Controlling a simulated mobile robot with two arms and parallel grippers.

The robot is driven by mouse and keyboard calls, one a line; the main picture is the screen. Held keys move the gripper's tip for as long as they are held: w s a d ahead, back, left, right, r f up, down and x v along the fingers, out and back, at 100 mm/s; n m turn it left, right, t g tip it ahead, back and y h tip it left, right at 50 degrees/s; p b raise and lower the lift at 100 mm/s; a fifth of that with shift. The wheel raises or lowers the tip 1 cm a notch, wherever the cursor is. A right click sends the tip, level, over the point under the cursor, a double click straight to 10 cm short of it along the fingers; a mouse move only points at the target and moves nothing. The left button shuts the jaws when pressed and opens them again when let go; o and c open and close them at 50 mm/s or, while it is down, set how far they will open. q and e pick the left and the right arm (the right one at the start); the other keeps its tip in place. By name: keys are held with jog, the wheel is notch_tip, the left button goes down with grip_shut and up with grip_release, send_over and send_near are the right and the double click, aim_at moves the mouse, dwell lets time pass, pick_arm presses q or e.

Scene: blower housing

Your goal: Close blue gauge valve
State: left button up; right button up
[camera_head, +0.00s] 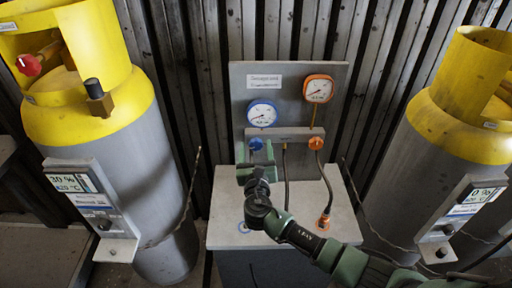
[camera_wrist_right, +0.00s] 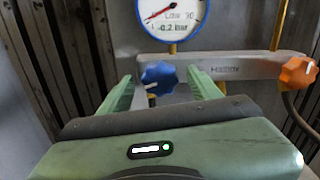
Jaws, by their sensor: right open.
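The blue valve knob (camera_head: 256,144) sits on the grey manifold bar below the blue-rimmed gauge (camera_head: 262,114). In the right wrist view the blue knob (camera_wrist_right: 158,77) shows between the two green fingers, with a white mark on its left side. My right gripper (camera_head: 258,157) is open around the knob, one finger on each side, with gaps visible in the wrist view (camera_wrist_right: 158,88). Whether the fingers reach the knob's full depth is hard to tell. The blue gauge (camera_wrist_right: 172,14) reads about -0.2 bar. My left gripper is not in view.
An orange knob (camera_head: 316,143) and orange gauge (camera_head: 318,89) are to the right on the same panel (camera_head: 240,82). Large yellow-topped cylinders stand left (camera_head: 150,130) and right (camera_head: 425,140). Hoses run down to the grey stand (camera_head: 225,205).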

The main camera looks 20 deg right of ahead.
jog(key=c, duration=1.4)
jog(key=shift+o, duration=0.2)
